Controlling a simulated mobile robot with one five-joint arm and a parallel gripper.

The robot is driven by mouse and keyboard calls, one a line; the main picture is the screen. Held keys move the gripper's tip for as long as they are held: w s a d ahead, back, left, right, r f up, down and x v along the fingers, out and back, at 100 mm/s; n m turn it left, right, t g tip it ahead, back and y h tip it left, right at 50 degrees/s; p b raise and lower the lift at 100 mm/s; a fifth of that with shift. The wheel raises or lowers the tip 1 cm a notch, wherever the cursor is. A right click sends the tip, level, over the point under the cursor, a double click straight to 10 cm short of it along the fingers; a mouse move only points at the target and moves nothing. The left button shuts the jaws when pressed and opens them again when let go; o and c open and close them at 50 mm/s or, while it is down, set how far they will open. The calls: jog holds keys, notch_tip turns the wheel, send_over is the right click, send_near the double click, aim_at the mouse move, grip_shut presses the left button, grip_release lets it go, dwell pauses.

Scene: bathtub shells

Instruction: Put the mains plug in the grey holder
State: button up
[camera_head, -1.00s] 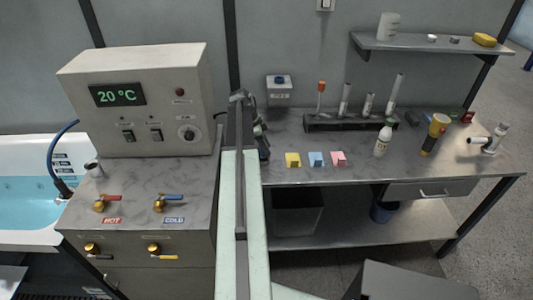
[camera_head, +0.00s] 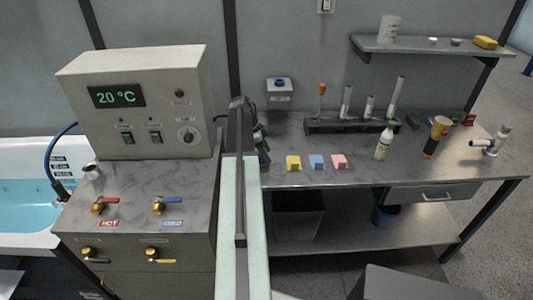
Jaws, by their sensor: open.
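My arm reaches up the middle of the picture. The dark end of my gripper (camera_head: 262,147) shows beside it, over the left end of the workbench, mostly hidden by the arm; its jaws are open, and I see nothing held. I cannot make out the mains plug for certain. A dark cable (camera_head: 220,117) leaves the right side of the control box and goes behind my arm. A small grey box (camera_head: 280,100) with a blue top sits at the wall behind the bench; I cannot tell whether it is the grey holder.
The workbench (camera_head: 390,178) carries yellow, blue and pink blocks (camera_head: 316,162), a dark tube rack (camera_head: 340,126), a white bottle (camera_head: 383,144) and a yellow-black torch (camera_head: 435,138). The control box (camera_head: 140,110) stands left. A shelf (camera_head: 420,46) overhangs the right.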

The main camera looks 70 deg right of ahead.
jog(key=p+v, duration=1)
jog(key=v, duration=0.1)
jog(key=shift+w+r, duration=0.2)
jog(key=shift+r, duration=0.15)
jog(key=shift+a, duration=0.1)
